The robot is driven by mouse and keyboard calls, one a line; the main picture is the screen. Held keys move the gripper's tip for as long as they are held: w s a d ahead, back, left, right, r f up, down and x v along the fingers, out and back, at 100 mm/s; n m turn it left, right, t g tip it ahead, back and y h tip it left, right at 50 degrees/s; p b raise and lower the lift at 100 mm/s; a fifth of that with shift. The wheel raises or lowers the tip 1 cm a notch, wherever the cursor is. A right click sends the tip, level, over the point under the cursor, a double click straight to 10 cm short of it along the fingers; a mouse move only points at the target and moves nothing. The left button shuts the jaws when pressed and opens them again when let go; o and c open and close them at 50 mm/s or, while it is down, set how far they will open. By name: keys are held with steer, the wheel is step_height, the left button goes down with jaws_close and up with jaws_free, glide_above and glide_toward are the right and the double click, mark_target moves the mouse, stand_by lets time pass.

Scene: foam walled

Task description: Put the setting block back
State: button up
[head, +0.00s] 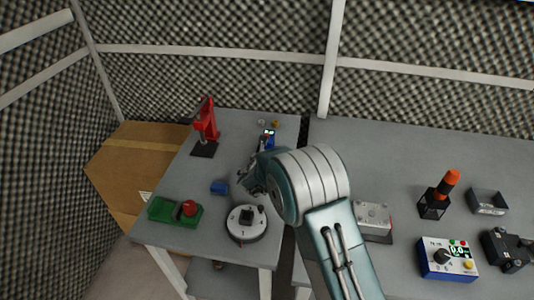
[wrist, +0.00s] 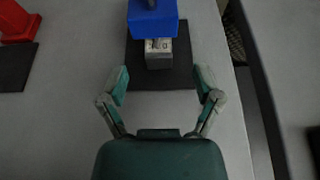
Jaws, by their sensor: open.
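A small silver-grey block (wrist: 159,53) with dark markings, which looks like the setting block, is on a black base plate (wrist: 162,77) in the wrist view. A blue gauge head (wrist: 153,18) overhangs its far part; I cannot tell whether they touch. The blue gauge also shows in the head view (head: 267,138), at the back of the left table, where the block is hidden. My gripper (wrist: 163,82) is open and empty, its fingers apart on the near side of the block. In the head view my arm partly covers the gripper (head: 248,182).
A red press (head: 205,129), a blue block (head: 219,188), a green device (head: 175,211) and a round white dial stand (head: 246,232) share the left table. A gap separates it from the right table (head: 400,160), which holds a meter (head: 447,258) and a black-and-orange tool (head: 438,195).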

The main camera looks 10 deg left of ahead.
steer(key=x, duration=0.5)
steer(key=shift+a+f, duration=0.1)
steer(key=shift+a, duration=0.1)
steer(key=shift+w+d+f, duration=0.1)
steer(key=shift+w+f, duration=0.1)
steer(key=shift+w, duration=0.4)
jaws_close()
